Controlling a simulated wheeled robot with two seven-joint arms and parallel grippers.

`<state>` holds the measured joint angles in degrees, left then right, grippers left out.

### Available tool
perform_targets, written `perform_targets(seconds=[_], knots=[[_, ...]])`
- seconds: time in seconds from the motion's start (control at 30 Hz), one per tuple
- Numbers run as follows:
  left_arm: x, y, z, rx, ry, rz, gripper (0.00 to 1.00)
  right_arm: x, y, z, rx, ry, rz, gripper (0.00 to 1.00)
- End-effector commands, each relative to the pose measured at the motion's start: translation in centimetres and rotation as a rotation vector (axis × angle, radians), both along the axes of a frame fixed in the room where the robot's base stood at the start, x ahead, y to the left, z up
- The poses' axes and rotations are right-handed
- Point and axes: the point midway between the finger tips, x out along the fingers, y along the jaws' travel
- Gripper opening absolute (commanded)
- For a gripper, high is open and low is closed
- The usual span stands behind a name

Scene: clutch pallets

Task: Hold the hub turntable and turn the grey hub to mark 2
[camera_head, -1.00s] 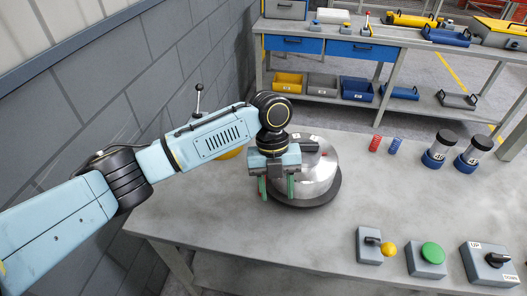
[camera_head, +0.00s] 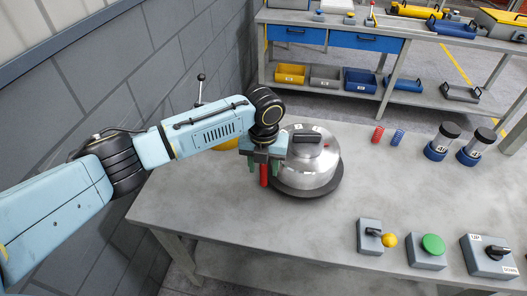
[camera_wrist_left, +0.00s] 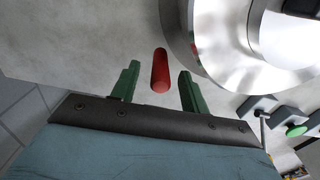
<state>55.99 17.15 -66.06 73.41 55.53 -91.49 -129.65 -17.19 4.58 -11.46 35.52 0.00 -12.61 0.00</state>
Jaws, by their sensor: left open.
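The grey hub (camera_head: 306,170) is a shiny metal cylinder with a black handle (camera_head: 308,137) on top. It sits on the dark round turntable (camera_head: 315,192) on the grey table. It also shows at the upper right of the left wrist view (camera_wrist_left: 285,50). A red upright peg (camera_head: 264,175) stands at the hub's left side, and it shows in the left wrist view (camera_wrist_left: 160,72) between the green fingers. My left gripper (camera_head: 263,168) is open, with its fingers either side of the red peg; contact is not visible. Mark 2 cannot be made out. My right gripper is not in view.
A lever box with a yellow knob (camera_head: 370,237), a green button box (camera_head: 427,252) and a switch box (camera_head: 488,257) stand at the front right. Red (camera_head: 378,134) and blue (camera_head: 397,138) springs and two capped cylinders stand behind. A grey wall is at left.

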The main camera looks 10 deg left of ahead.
Motion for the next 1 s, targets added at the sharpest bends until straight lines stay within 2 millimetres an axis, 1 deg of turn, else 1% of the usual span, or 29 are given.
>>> perform_targets(seconds=[0.03,0.1,0.2,0.5,0.53,0.87,1.0], knots=[[0.0,0.0,-0.7,-0.001,0.002,0.001,0.45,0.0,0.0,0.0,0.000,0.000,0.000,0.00],[0.0,0.0,-1.3,0.000,0.002,0.001,0.45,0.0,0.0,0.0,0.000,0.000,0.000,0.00],[0.0,0.0,-1.9,-0.001,0.000,0.001,0.45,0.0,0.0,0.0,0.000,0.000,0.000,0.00],[0.0,0.0,-2.1,-0.001,0.000,0.001,0.45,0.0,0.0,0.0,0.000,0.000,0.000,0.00],[0.0,0.0,-2.1,-0.001,0.000,0.001,0.44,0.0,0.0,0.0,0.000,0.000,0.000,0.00],[0.0,0.0,-2.1,-0.001,0.000,0.001,0.01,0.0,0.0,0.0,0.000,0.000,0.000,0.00],[0.0,0.0,-2.1,-0.001,0.000,0.001,0.00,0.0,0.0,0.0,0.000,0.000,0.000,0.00]])
